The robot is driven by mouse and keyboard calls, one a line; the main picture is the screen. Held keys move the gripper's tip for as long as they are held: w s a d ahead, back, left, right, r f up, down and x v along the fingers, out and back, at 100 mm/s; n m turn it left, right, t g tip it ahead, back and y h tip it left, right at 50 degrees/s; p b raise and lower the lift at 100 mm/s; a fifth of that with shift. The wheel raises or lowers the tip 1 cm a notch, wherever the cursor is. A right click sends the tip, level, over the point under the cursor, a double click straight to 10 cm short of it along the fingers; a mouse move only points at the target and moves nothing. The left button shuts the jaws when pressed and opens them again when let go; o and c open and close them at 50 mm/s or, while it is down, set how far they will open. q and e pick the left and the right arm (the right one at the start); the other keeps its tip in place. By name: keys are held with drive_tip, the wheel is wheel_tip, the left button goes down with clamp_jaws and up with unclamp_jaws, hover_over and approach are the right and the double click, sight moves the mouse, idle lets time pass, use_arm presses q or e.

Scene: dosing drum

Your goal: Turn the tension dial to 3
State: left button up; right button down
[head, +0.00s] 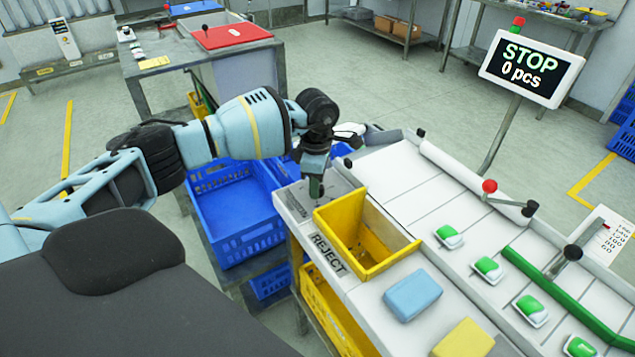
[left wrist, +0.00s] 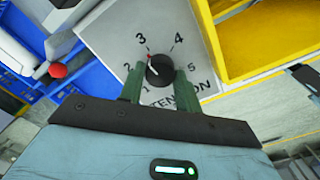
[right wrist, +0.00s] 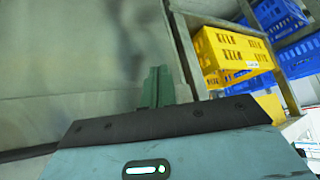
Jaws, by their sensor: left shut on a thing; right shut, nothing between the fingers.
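The tension dial (left wrist: 160,70) is a black round knob on a light plate (left wrist: 108,30) printed with TENSION and the numbers 1 to 5. Its red mark (left wrist: 150,59) points up-left, at or very near the tick by 3. My left gripper (left wrist: 159,86) has its green fingers on either side of the knob and is shut on it. In the head view my left gripper (head: 315,188) reaches down to the panel beside the yellow bin, and hides the dial. My right gripper (right wrist: 158,88) is shut and empty, and shows only in the right wrist view.
The yellow reject bin (head: 395,258) stands right beside the dial panel. Blue crates (head: 232,235) are at its left. A blue block (head: 412,295) and a yellow block (head: 463,340) lie on the counter. A screen (head: 530,65) reads STOP, 0 pcs. Yellow crates (right wrist: 228,48) stand near my right gripper.

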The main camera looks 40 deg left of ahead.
use_arm(q)
drive_tip(key=shift+r+m, duration=0.1)
drive_tip(key=shift+m, duration=0.7)
use_arm(e)
drive_tip(key=shift+s+f, duration=0.1)
drive_tip(key=shift+f, duration=0.1)
drive_tip(key=shift+s, duration=0.3)
use_arm(q)
drive_tip(key=o, duration=1)
drive_tip(key=shift+c, duration=0.2)
